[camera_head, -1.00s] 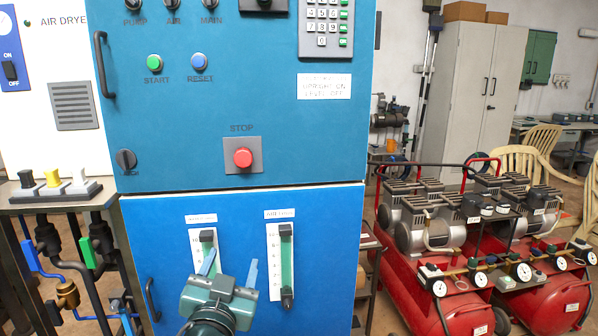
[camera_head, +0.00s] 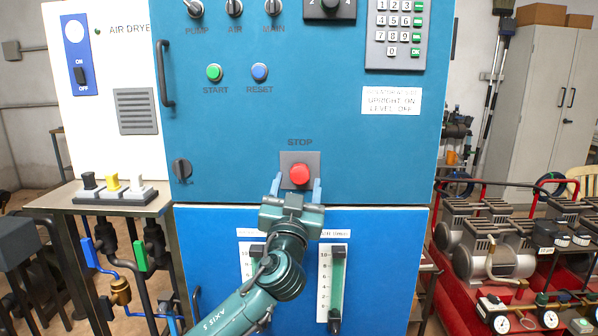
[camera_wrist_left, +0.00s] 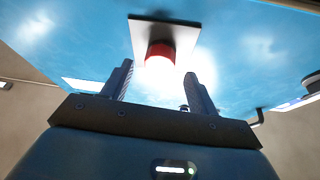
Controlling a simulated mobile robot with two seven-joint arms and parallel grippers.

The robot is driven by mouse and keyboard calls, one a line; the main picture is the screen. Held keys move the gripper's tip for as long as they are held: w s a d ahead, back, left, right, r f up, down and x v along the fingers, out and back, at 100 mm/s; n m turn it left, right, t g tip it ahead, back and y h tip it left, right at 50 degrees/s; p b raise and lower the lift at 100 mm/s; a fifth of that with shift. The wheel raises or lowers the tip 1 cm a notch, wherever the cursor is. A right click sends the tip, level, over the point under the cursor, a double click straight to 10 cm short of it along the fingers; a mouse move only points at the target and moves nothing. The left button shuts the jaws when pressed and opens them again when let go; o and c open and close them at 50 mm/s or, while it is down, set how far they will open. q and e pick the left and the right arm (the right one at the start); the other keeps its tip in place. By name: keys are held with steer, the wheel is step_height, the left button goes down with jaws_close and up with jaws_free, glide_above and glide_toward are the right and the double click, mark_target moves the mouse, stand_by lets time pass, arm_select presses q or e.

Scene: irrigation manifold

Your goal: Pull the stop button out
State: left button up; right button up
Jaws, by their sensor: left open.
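The stop button (camera_head: 299,174) is a round red knob on a grey square plate (camera_head: 288,158) under the word STOP on the blue panel. My left gripper (camera_head: 298,186) is just below it in the head view, with its blue fingers pointing up to either side of the knob. In the left wrist view the gripper (camera_wrist_left: 160,88) is open and the red button (camera_wrist_left: 160,55) shows ahead, between and beyond the fingertips. The fingers do not appear to touch it. My right gripper is not in view.
Green start (camera_head: 214,72) and blue reset (camera_head: 260,71) buttons sit higher on the panel. A black knob (camera_head: 181,170) is at left. Two flow gauges, one partly hidden by my arm, are below.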

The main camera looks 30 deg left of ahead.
arm_select(q)
steer(key=shift+x, duration=1.3)
steer(key=shift+f, duration=0.1)
steer(key=shift+c, duration=0.3)
jaws_close()
steer(key=shift+s+d+f+b, duration=0.2)
steer(key=shift+s+d+b, duration=0.05)
steer(key=shift+s+b, duration=0.1)
steer(key=shift+s+r, duration=0.1)
steer(key=shift+s, duration=0.05)
steer(key=shift+o, duration=0.3)
jaws_free()
steer(key=shift+r, duration=0.1)
